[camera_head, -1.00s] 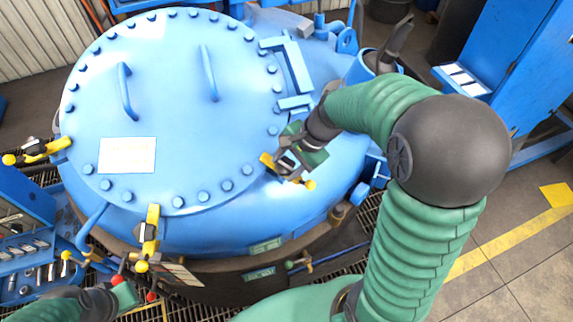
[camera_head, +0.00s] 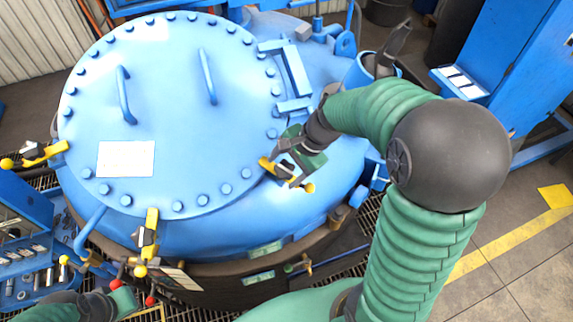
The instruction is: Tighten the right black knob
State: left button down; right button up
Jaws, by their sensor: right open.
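The blue furnace lid (camera_head: 165,80) carries yellow clamps with black knobs around its rim. The right clamp (camera_head: 266,165) has its black knob (camera_head: 284,168) at the lid's right front edge, mostly covered by my gripper. My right gripper (camera_head: 291,170) is open, with its fingers around or just above that knob; contact cannot be told. The front clamp (camera_head: 151,218) and the left clamp (camera_head: 40,155) also have black knobs. My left gripper (camera_head: 124,284) is low at the bottom left, below the front clamp, partly cut off and too small to judge.
Two handles (camera_head: 208,76) stand up from the lid. Bolts ring its edge. A tool panel (camera_head: 30,265) is at the left, a blue cabinet (camera_head: 520,70) at the right. Red-tipped levers (camera_head: 150,300) are close to my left gripper.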

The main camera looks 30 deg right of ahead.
jog(key=b+v, duration=0.2)
jog(key=v, duration=1.4)
jog(key=shift+r, duration=0.3)
jog(key=shift+d, duration=0.1)
jog(key=shift+s, duration=0.1)
